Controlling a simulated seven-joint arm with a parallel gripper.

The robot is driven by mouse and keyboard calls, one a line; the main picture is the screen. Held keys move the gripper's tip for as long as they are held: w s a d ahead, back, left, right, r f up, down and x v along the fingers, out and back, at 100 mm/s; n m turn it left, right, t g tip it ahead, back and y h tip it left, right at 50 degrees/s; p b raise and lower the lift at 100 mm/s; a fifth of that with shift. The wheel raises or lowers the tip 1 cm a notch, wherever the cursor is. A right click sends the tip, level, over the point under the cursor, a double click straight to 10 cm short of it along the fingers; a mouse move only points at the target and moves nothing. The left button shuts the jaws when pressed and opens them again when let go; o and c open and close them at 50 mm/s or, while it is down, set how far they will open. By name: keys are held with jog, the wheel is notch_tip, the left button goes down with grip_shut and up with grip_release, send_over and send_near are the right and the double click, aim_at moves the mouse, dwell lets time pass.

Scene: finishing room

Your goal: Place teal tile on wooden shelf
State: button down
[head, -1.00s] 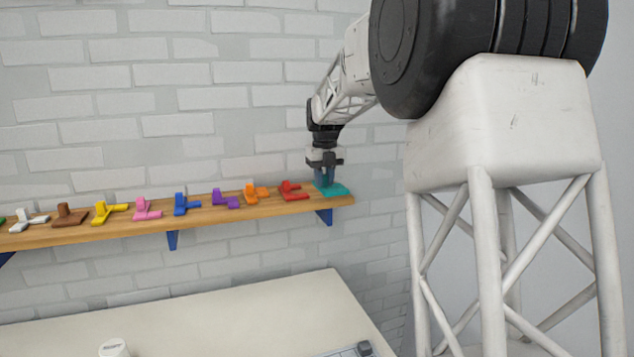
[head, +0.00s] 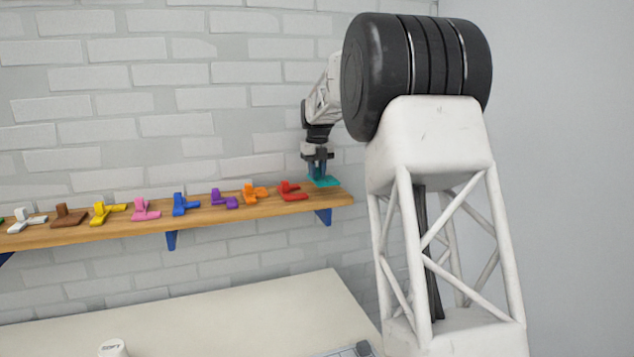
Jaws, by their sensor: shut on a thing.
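The teal tile (head: 325,182) is at the right end of the wooden shelf (head: 240,213), just right of the red tile. My gripper (head: 318,176) is over it, pointing down, with its fingers shut on the tile's upright part. The tile's flat base shows below and to the right of the fingers. It is at or just above the shelf surface; I cannot tell whether it touches. The fingers hide part of the tile.
Along the shelf stand the red tile (head: 291,191), orange tile (head: 255,193), purple tile (head: 224,199), blue tile (head: 184,204) and several others further left. A brick wall is behind. A pale table (head: 230,312) with a white cup-like object (head: 113,348) lies below.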

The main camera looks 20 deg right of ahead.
aim_at(317, 178)
jog(key=shift+w, duration=0.1)
dwell(0.3)
jog(key=shift+f, duration=1.8)
jog(key=c, duration=1)
grip_release()
jog(key=shift+f, duration=0.1)
notch_tip(317, 178, up, 12)
jog(key=shift+r, duration=0.1)
